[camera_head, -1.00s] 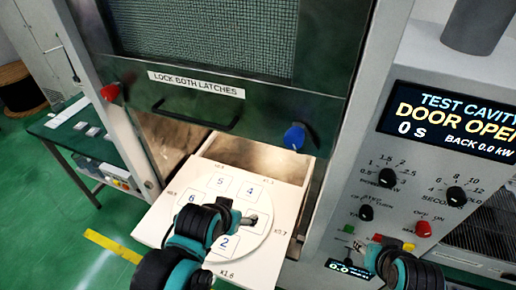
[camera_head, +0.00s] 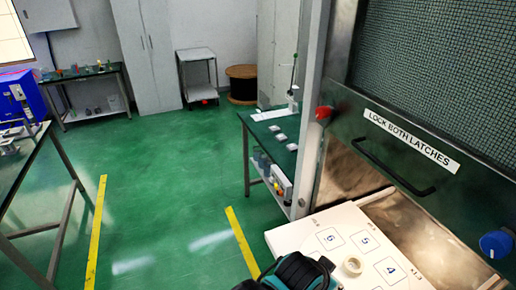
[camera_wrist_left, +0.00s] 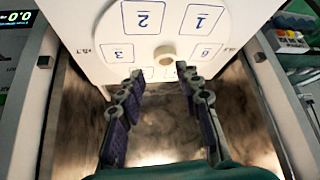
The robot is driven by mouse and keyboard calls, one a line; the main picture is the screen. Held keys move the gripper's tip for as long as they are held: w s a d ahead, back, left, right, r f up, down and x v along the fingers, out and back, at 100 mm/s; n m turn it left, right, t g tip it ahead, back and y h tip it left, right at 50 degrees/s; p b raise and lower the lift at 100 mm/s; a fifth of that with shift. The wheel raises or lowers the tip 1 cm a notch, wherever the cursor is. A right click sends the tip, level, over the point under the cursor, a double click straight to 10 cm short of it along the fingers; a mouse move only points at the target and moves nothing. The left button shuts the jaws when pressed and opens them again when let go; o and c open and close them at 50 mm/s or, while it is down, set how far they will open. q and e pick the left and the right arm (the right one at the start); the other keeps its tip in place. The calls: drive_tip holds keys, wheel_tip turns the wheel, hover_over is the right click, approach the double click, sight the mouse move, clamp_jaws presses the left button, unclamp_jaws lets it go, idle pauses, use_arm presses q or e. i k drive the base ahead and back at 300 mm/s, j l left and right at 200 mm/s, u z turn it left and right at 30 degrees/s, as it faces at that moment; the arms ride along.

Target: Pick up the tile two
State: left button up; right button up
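The square marked 2 (camera_wrist_left: 150,17) lies flat on the round white plate of the pull-out tray, upside down in the left wrist view. From these frames I cannot tell whether it is a loose tile or a printed mark. Small pale tiles (camera_head: 280,137) lie on the green-topped side table, too small to read. My left gripper (camera_wrist_left: 161,76) is open and empty, its fingers spread below the plate's central knob (camera_wrist_left: 165,55) in the wrist view. In the head view my left arm shows at the bottom edge; its fingers are hidden. My right gripper is out of view.
The white tray (camera_head: 285,238) sticks out of the cavity, beneath the raised door with its dark handle (camera_head: 394,168) and blue knob (camera_head: 494,244). A red knob (camera_head: 324,113) is on the frame. Green floor (camera_head: 180,180) is open to the left.

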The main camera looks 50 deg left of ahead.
sight(292, 147)
drive_tip(key=i+u, duration=0.1)
drive_tip(key=u, duration=1.3)
